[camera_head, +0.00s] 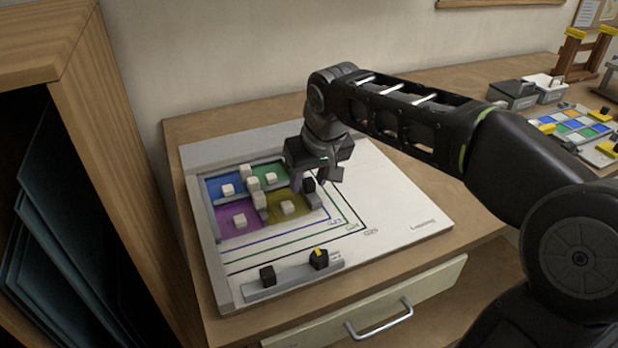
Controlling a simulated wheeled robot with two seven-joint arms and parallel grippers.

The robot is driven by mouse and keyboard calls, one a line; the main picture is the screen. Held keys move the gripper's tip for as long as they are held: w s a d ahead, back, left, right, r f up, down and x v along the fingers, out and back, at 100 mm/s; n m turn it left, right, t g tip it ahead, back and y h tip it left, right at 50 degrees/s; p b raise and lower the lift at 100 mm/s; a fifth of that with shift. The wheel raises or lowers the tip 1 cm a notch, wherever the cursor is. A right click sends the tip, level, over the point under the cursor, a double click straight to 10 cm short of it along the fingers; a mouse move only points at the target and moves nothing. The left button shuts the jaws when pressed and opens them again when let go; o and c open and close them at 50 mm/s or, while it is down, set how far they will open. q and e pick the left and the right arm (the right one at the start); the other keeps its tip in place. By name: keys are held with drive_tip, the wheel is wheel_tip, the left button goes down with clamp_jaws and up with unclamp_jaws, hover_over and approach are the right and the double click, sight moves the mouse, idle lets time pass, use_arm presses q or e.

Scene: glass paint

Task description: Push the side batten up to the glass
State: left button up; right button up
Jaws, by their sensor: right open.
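A glass panel of blue, green, purple (222,217) and yellow (279,215) pieces lies on a white board (395,215). White blocks stand on the pieces. A short grey side batten (317,201) with a black knob (309,185) is at the right side of the panel, close to the yellow piece. My right gripper (318,180) points down over this batten with its jaws open, beside the knob. Gripper and arm hide part of the batten and the panel's upper right corner, so I cannot tell whether batten and glass touch. My left gripper is out of view.
A longer grey batten (290,281) with two black knobs lies at the board's front. Grey rails run along the board's left and back edges. A wooden shelf (75,60) stands at left. Bins (513,93) and a colored-square panel (572,125) are at right.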

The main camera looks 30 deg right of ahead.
drive_tip(key=v, duration=0.7)
drive_tip(key=shift+s+r, duration=0.2)
drive_tip(key=shift+r, duration=0.15)
